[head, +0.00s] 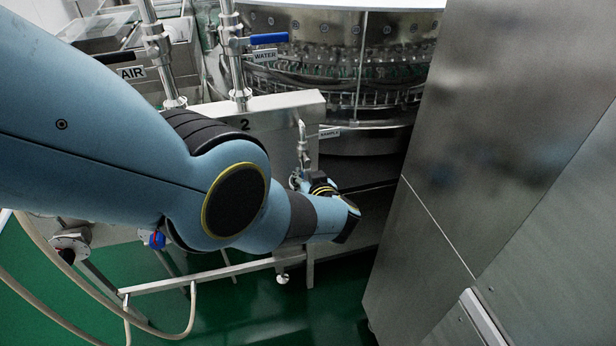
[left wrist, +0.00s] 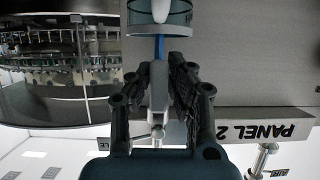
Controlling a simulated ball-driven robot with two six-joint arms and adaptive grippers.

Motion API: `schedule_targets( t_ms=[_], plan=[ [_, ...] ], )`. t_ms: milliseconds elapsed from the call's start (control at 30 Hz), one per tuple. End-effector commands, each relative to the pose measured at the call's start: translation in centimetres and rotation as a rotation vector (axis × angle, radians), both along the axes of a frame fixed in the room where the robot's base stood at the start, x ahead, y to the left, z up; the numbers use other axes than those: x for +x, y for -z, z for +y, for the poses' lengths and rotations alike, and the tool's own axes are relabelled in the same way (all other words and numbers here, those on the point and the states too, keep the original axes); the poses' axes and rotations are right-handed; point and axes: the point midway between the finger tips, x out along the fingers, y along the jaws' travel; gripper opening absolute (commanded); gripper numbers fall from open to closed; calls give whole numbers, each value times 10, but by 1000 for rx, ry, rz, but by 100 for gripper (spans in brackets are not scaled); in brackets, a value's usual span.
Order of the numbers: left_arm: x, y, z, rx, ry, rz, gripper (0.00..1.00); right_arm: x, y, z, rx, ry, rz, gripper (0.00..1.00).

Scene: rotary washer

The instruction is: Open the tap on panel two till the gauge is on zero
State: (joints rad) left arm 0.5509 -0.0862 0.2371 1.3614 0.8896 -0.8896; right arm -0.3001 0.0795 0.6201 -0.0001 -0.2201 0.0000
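Panel two (head: 270,110) is the grey cabinet marked 2; its PANEL 2 lettering shows upside down in the left wrist view (left wrist: 265,131). A small silver sample tap (head: 302,147) stands at its right end. My left gripper (head: 300,182) is low beside it, mostly hidden by my wrist. In the left wrist view, the gripper's dark fingers (left wrist: 161,64) flank a silver tap body (left wrist: 158,95), with a narrow blue part (left wrist: 160,47) near the fingertips. I cannot tell whether they press on it. I cannot make out a gauge dial or reading. My right gripper is not in view.
The blue-handled water valve (head: 268,39) and the air valve (head: 118,57) stand above the panel. The round washer (head: 350,70) is behind. A large steel cabinet (head: 500,150) closes in the right side. Hoses (head: 80,290) hang at lower left over green floor.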

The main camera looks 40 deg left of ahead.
Motion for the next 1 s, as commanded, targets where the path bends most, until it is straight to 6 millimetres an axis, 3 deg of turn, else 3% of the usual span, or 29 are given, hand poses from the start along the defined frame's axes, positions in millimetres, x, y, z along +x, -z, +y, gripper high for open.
schedule_targets(
  t_ms=[33,167,667,1000],
  plan=[
    [-2,2,1,0,-1,5,23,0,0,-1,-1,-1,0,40],
    [-1,1,0,1,0,2,40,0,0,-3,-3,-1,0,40],
    [2,-5,0,1,-2,-2,40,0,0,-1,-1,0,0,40],
    [0,-31,0,-1,0,-5,40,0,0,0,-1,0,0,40]
  ],
)
